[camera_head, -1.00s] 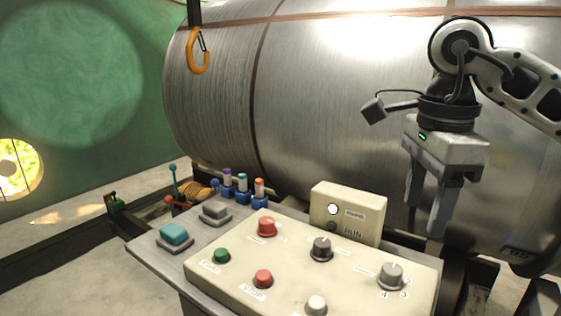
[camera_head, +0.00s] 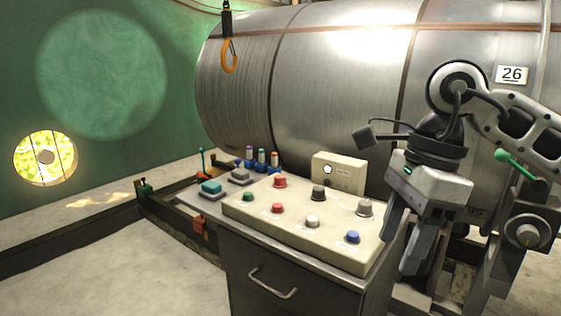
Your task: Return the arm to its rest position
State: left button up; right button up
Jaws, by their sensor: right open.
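My right gripper (camera_head: 400,248) hangs at the right of the view with its fingers pointing down. It is open and I see nothing between its fingers. It is in front of the right end of the control panel (camera_head: 300,236) and hides part of that end. My right arm comes in from the right edge. The panel is a cream box with red, green, grey, white and blue knobs and buttons. My left gripper is not in view.
A large metal cylinder (camera_head: 335,100) lies behind the panel. An orange hook (camera_head: 229,57) hangs at its left end. A grey cabinet (camera_head: 290,275) with a handle stands under the panel. A lever with a green handle (camera_head: 515,165) is close beside my arm at right.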

jog(key=s+a+m+g+y, duration=0.2)
jog(key=s+a+m+y, duration=0.2)
jog(key=a+y, duration=0.5)
jog(key=s+a+m+g+y, duration=0.2)
jog(key=s+a+m+y, duration=0.25)
jog(key=a+y, duration=0.55)
jog(key=w+d+f+m+t+h+p, duration=0.1)
jog(key=w+d+f+m+t+h, duration=0.35)
jog(key=m+t, duration=0.9)
jog(key=w+d+f+m+t+h, duration=0.5)
jog(key=m+t, duration=0.5)
jog(key=m, duration=0.7)
jog(key=s+d+f+m+g+h, duration=0.3)
jog(key=s+f+m, duration=0.3)
jog(key=f, duration=0.6)
jog(key=s+d+f+m+g+h, duration=0.4)
jog(key=s+f+m, duration=0.3)
jog(key=f, duration=0.4)
jog(key=shift+s+d+f+g+h, duration=0.25)
jog(key=shift+d+f+g+h, duration=0.1)
jog(key=shift+g+h, duration=0.25)
